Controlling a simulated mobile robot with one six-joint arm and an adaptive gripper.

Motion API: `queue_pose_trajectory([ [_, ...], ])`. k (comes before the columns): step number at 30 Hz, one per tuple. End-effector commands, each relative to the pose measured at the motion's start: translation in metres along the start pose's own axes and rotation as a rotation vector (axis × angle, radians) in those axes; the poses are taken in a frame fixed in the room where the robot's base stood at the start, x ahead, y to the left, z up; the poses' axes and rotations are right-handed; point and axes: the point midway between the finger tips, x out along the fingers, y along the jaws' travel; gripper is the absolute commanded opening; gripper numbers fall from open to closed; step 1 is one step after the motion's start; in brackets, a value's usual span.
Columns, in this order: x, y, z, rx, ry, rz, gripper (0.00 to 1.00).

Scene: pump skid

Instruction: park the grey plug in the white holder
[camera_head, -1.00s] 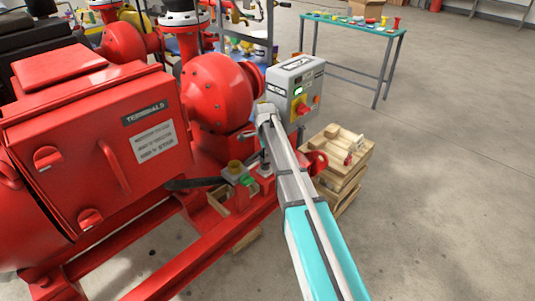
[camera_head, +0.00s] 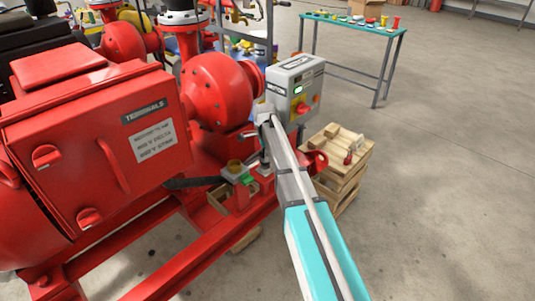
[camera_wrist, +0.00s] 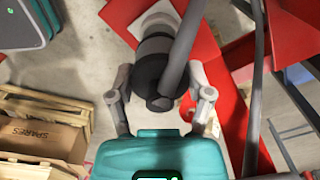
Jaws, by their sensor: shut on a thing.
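In the wrist view, the plug (camera_wrist: 154,72) is a dark grey, round body with a thick grey cable (camera_wrist: 182,45) rising across it. My gripper (camera_wrist: 160,78) is shut on it, one finger on each side. Beyond the plug, in line with it, a pale white piece (camera_wrist: 160,18) shows against the red frame; it looks like the holder. The plug covers most of it, so I cannot tell whether the plug sits in it or is apart. In the head view, my arm reaches down beside the red pump, and the gripper and plug are mostly hidden there.
A grey control box (camera_head: 295,88) with a red and yellow switch stands close beside my wrist. The red terminal box (camera_head: 95,145) is at left. A wooden crate stack (camera_head: 340,165) stands right of my arm; a teal table (camera_head: 350,25) is farther back. Floor at right is clear.

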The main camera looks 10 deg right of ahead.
Motion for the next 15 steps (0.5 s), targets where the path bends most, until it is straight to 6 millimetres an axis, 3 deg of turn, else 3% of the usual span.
queue_pose_trajectory([
  [15, 0.0081, 0.0000, -0.0001, 0.000, 0.000, 0.000, 0.09],
])
